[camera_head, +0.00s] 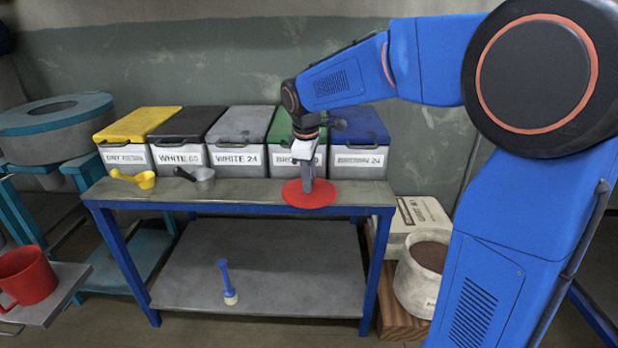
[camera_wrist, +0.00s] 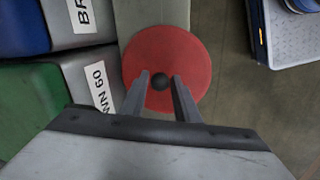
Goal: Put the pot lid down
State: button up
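The pot lid is a red disc (camera_head: 310,197) with a dark round knob, at the right part of the bench top. In the wrist view the lid (camera_wrist: 160,45) is level, and its rim reaches past the bench's front edge. My gripper (camera_head: 307,183) points straight down over the lid's middle. In the wrist view the fingers (camera_wrist: 160,77) stand on both sides of the knob, close against it, so my gripper appears shut on the knob. I cannot tell whether the lid touches the bench or hangs just above it.
A yellow scoop (camera_head: 140,179) lies farther left. Several lidded bins (camera_head: 238,158) line the back. A red mug (camera_head: 28,277) is at far left.

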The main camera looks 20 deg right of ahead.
aim_at(308, 195)
jog(key=shift+o, duration=0.8)
jog(key=shift+r, duration=0.2)
notch_tip(308, 195, up, 12)
jog(key=s+a, duration=0.1)
jog(key=s, duration=0.1)
jog(key=shift+f, duration=0.15)
jog(key=s+d+f+m+t, duration=0.1)
jog(key=s+f+m, duration=0.3)
jog(key=s, duration=0.6)
jog(key=s+d+f+m+t, duration=0.1)
jog(key=s+d+f+m, duration=0.3)
jog(key=s, duration=0.7)
jog(key=s+d+f+m+y, duration=0.1)
jog(key=s+d+f+m, duration=0.2)
jog(key=s+f, duration=0.4)
jog(key=s+m, duration=0.1)
jog(key=s, duration=0.2)
jog(key=shift+s+f+t, duration=0.15)
jog(key=shift+t, duration=0.25)
